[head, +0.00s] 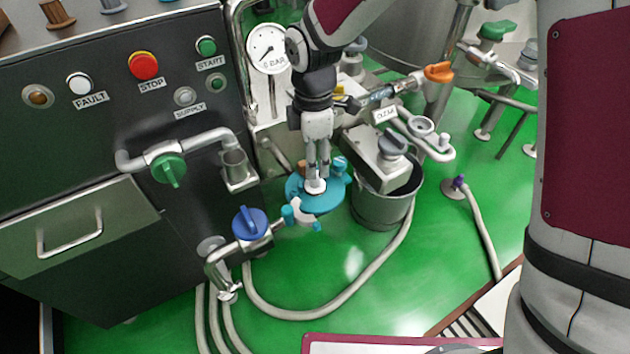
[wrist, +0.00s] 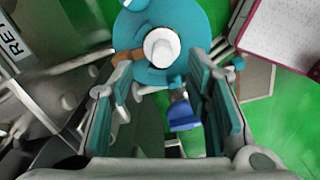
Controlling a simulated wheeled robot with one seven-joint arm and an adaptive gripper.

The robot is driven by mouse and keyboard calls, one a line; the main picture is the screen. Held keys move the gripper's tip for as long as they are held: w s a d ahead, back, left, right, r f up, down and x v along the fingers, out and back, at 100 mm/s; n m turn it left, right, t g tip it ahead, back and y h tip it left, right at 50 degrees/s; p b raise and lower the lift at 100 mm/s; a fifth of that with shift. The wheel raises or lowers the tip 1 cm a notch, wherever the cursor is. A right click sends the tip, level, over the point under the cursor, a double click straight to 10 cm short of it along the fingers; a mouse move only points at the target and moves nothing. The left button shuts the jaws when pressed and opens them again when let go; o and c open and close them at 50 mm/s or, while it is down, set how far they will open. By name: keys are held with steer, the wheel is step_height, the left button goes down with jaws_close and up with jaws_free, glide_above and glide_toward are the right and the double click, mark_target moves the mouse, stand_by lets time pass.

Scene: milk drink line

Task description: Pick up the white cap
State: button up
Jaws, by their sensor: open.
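The white cap (head: 315,187) lies on a round teal tray (head: 330,204) at mid-picture in the head view. In the wrist view the white cap (wrist: 162,48) is round and shows whole, on the teal tray (wrist: 195,20). My gripper (head: 317,176) points down over the cap in the head view. In the wrist view my gripper (wrist: 162,70) is open, with one teal-padded finger on each side and nothing between the pads. The cap shows just beyond the fingertips, roughly centred between them. I cannot tell the exact height gap.
A brown cap (head: 303,167) and a teal cap (head: 341,164) are also on the tray. A blue-handled valve (head: 250,223) stands close in front. A metal bucket (head: 382,208) is to the right. A hose (head: 340,305) curves over the green floor.

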steer(key=shift+s+d+f+b, duration=0.1)
steer(key=shift+f+b, duration=0.25)
steer(key=shift+f, duration=1)
steer(key=shift+d+f+b, duration=0.1)
steer(key=shift+f+b, duration=0.25)
steer(key=shift+f, duration=0.95)
jaws_close()
